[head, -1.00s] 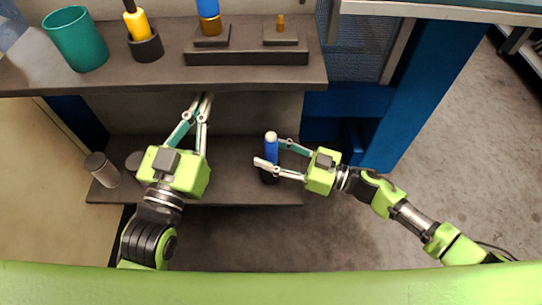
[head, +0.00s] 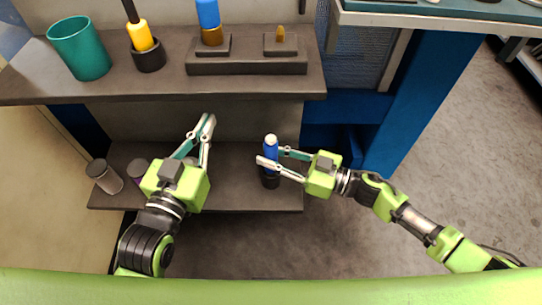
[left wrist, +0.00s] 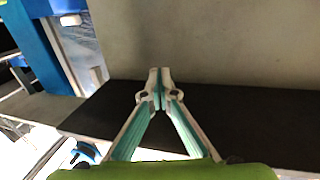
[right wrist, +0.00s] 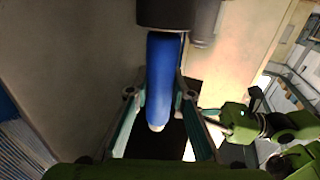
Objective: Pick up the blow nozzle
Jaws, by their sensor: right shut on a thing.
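The blow nozzle appears to be the blue rod with a pale tip (head: 271,146). It stands upright in a dark holder (head: 270,181) on the lower shelf. My right gripper (head: 271,157) has its fingers on either side of the blue body and is shut on it. In the right wrist view the blue body (right wrist: 163,80) runs between the fingers into the dark holder (right wrist: 170,14). My left gripper (head: 210,122) is over the lower shelf, left of the nozzle. Its fingertips meet with nothing between them in the left wrist view (left wrist: 153,88).
The upper shelf (head: 110,91) carries a teal cup (head: 80,50), a yellow-handled tool (head: 140,36) in a dark cup, and a dark block (head: 245,68) with a blue-handled tool (head: 208,14). A grey canister (head: 104,177) stands at the lower shelf's left end.

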